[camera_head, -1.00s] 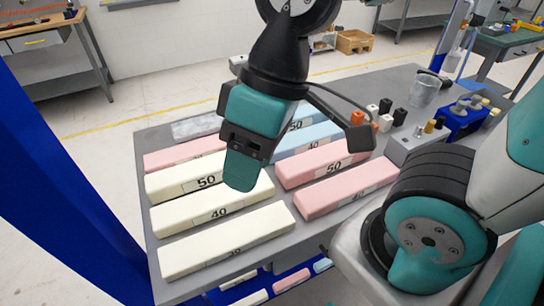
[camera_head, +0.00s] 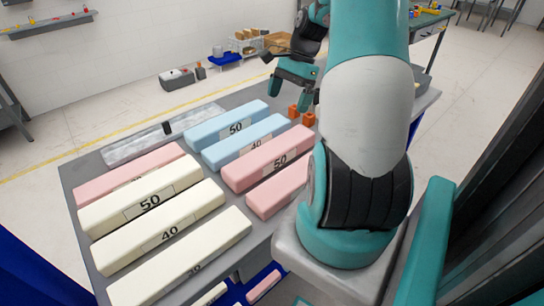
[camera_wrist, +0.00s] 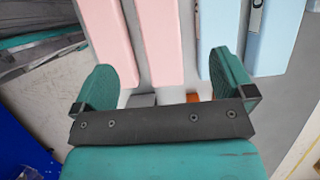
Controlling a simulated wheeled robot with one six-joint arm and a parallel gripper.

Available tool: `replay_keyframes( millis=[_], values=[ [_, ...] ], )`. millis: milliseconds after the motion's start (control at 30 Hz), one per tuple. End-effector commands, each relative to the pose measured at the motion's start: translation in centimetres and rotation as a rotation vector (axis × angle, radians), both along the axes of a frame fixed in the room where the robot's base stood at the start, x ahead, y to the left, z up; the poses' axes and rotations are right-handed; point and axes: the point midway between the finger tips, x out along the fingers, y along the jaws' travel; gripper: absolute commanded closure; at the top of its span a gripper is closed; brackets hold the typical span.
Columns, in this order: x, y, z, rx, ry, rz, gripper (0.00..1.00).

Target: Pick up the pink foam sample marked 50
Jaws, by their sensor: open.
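The pink foam sample marked 50 (camera_head: 250,162) lies flat on the grey table, between a blue sample marked 40 (camera_head: 232,150) and another pink sample (camera_head: 275,192). In the wrist view two pink bars lie side by side; the right one (camera_wrist: 160,38) appears to be the sample marked 50, its label not in view. My gripper (camera_head: 290,97) is open and empty, above the table past the right ends of the bars. In the wrist view its fingers (camera_wrist: 167,72) are wide apart near the bar ends. My arm hides part of the front pink bar.
Another blue sample (camera_head: 225,125) lies behind, and cream samples (camera_head: 140,202) and a pink one (camera_head: 125,172) lie to the left. Orange blocks (camera_head: 308,119) stand near the gripper. A clear wrapped-looking bar (camera_head: 135,146) lies at the back left edge.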

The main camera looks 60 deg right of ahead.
Motion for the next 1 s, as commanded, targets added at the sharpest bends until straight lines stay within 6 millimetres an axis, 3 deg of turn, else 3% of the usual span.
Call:
replay_keyframes(
  millis=[500,833,1000],
  values=[
    [0.7,3.7,-9.4,0.006,0.008,-0.011,0.00],
    [0.8,5.1,-11.9,0.007,0.007,-0.012,0.00],
    [0.9,6.4,-14.3,0.006,0.007,-0.012,0.00]
  ],
)
